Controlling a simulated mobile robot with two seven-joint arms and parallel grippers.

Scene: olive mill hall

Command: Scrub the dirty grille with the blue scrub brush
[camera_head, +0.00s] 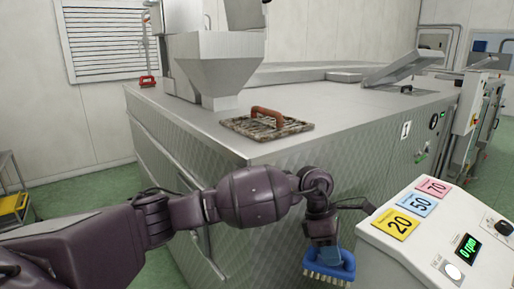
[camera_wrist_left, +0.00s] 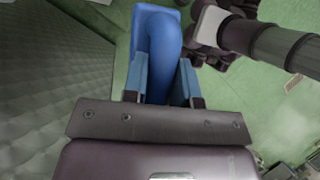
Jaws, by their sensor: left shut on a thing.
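The blue scrub brush (camera_head: 341,270) hangs below my left gripper (camera_head: 322,240) with its pale bristles facing down. My left gripper is shut on it, in front of the machine's near side and left of the control console. In the left wrist view the blue brush (camera_wrist_left: 158,45) sits between the two fingers of my left gripper (camera_wrist_left: 166,82). The dirty grille (camera_head: 262,128), brown-stained with an orange-brown handle, lies flat on the machine's top near the front edge. The brush is apart from it, lower and to the right. My right gripper cannot be made out.
The steel machine (camera_head: 330,110) fills the middle, with a hopper (camera_head: 218,75) behind the grille. The control console (camera_head: 430,240) with 20, 50 and 70 labels stands at the lower right, close to my left gripper. A yellow step (camera_head: 12,207) stands at the far left. Green floor is clear between.

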